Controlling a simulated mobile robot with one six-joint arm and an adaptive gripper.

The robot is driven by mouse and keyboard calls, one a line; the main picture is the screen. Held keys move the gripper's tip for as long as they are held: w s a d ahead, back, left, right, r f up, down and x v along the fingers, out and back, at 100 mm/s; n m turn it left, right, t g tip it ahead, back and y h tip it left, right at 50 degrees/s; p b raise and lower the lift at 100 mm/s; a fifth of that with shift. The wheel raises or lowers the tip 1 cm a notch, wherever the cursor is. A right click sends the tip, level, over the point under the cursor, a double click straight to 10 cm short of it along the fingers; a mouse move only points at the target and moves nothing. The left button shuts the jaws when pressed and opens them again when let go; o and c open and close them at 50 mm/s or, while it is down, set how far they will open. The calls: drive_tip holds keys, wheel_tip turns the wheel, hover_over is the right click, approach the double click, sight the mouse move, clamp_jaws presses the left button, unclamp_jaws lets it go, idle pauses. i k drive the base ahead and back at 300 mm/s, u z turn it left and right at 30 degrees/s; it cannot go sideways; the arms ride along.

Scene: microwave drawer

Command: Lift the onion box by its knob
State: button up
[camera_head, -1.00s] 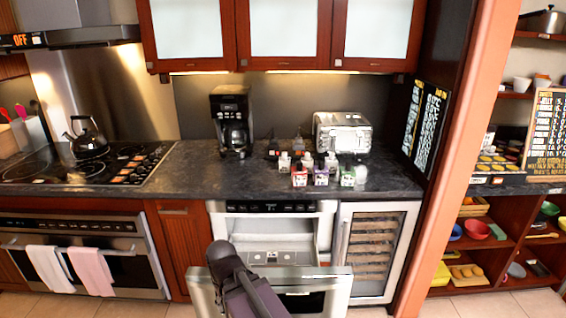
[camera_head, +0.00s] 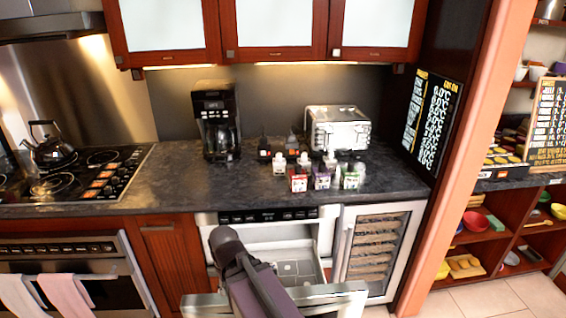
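I cannot make out which thing is the onion box. Several small boxes and bottles stand in a cluster on the dark counter in front of the toaster. The front row has a red-and-white box (camera_head: 298,184), a purple-and-white box (camera_head: 321,181) and a green-and-white box (camera_head: 350,181). Their labels are too small to read, and I cannot tell if any has a knob. My dark arm reaches up from the bottom centre in front of the open microwave drawer, below the counter. My gripper's fingers do not show.
The microwave drawer (camera_head: 330,292) stands open below the counter (camera_head: 120,190). A coffee maker (camera_head: 217,122) stands left of the cluster and a silver toaster (camera_head: 338,128) behind it. A wine cooler (camera_head: 376,250) is right of the drawer. The counter between stove and coffee maker is clear.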

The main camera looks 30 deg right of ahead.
sight(278, 164)
drive_tip(key=z, duration=0.45)
drive_tip(key=i, duration=0.55)
drive_tip(key=z, duration=0.35)
